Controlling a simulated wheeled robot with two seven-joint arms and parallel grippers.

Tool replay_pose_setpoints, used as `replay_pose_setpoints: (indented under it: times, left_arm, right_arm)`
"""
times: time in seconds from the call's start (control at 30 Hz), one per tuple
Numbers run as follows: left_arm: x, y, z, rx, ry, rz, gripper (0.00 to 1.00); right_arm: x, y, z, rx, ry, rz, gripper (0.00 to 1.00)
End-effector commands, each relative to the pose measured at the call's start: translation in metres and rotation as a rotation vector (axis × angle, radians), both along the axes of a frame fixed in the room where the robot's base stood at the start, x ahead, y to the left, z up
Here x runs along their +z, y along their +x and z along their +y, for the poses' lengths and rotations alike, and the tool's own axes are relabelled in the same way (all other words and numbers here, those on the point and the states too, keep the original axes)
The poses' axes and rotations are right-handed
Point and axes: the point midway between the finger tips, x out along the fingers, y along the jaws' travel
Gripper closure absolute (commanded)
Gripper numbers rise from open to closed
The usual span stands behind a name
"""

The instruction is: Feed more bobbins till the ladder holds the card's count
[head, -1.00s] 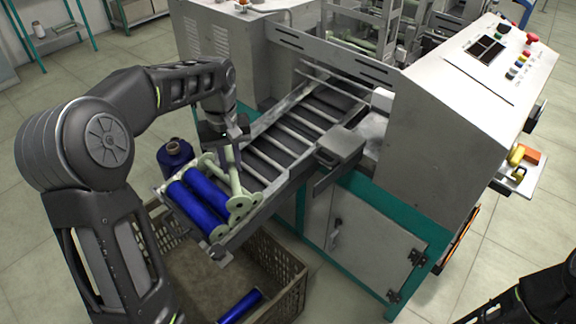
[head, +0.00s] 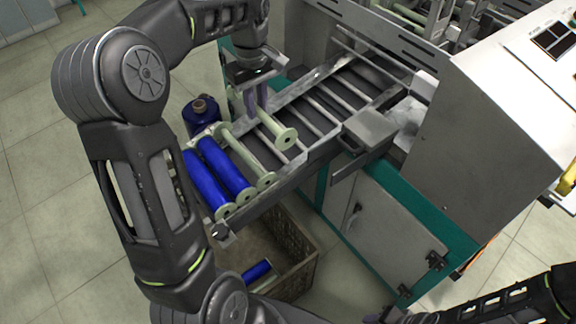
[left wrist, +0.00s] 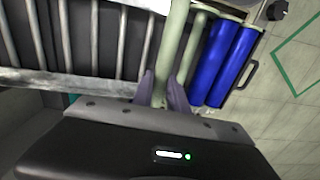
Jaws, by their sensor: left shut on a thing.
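My left gripper (head: 258,98) is shut on a pale green empty bobbin (head: 274,126) over the ladder (head: 315,108), the sloping rack with rungs. The held bobbin also shows in the left wrist view (left wrist: 174,45), between the fingers. Whether it touches the ladder I cannot tell. At the ladder's lower end lie two blue-wound bobbins (head: 207,182) side by side, with another pale empty bobbin (head: 248,160) next to them. A gap separates this bobbin from the held one. The card is not visible. My right arm shows at the lower right, but its gripper is out of view.
A crate (head: 300,262) on the floor under the ladder's low end holds a blue bobbin (head: 257,271). A dark blue spool (head: 200,114) stands beyond the ladder's left side. The grey and teal machine (head: 400,225) fills the right. The ladder's upper rungs look bare.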

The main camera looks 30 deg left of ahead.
Motion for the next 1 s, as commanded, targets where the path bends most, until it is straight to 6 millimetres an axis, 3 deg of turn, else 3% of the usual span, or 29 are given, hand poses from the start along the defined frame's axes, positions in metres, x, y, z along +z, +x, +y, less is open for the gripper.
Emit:
replay_pose_setpoints:
  times: [0.37, 0.8, 1.0]
  left_arm:
    - [-0.010, 0.000, 0.000, -0.002, -0.001, 0.004, 1.00]
    - [-0.084, 0.000, 0.000, -0.001, 0.000, 0.003, 1.00]
    - [-0.097, 0.000, 0.000, -0.002, 0.000, 0.000, 1.00]
  right_arm:
    - [-0.001, 0.000, 0.000, 0.000, 0.000, 0.000, 0.64]
    - [-0.002, 0.000, 0.000, 0.000, 0.000, 0.000, 0.64]
    - [-0.002, 0.000, 0.000, 0.000, 0.000, 0.000, 0.64]
